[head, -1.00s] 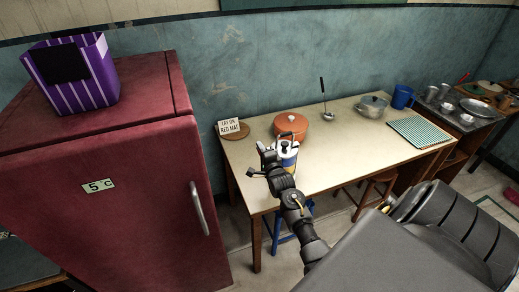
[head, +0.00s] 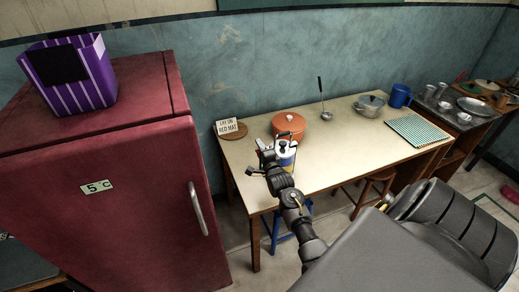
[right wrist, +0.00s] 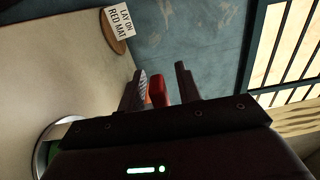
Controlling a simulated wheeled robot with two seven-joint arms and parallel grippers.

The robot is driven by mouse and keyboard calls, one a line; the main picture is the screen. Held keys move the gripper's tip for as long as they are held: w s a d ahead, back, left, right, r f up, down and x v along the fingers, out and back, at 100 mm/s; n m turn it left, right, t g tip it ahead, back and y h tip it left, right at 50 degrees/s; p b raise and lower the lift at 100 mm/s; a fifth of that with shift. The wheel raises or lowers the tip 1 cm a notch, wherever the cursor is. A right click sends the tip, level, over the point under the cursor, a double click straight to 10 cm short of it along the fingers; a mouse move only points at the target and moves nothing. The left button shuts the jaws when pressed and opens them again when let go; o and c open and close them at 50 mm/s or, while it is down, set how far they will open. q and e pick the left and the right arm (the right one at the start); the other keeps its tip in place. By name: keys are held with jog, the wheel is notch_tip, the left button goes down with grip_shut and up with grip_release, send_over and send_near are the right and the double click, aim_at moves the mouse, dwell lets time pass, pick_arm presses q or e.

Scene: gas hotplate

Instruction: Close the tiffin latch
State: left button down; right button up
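The tiffin (head: 287,158), a small pale can with blue on its side and a dark-knobbed lid, stands near the front left edge of the table. My right gripper (head: 262,152) is at its left side and partly covers it. In the right wrist view, the two fingers of my right gripper (right wrist: 160,82) are apart. A small red piece (right wrist: 157,90), perhaps the latch, shows between them, with a gap to the right finger. A metal rim (right wrist: 42,150) with green inside shows at lower left. The latch cannot be made out in the head view. My left gripper is out of view.
The table (head: 340,150) holds an orange pot (head: 288,126), a ladle (head: 325,105), a lidded steel pot (head: 369,106), a blue mug (head: 399,96) and a checked mat (head: 417,130). A red fridge (head: 110,200) is left; stools are below.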

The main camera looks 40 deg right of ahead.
jog(key=b+v, duration=0.2)
jog(key=v, duration=0.9)
jog(key=shift+d, duration=0.1)
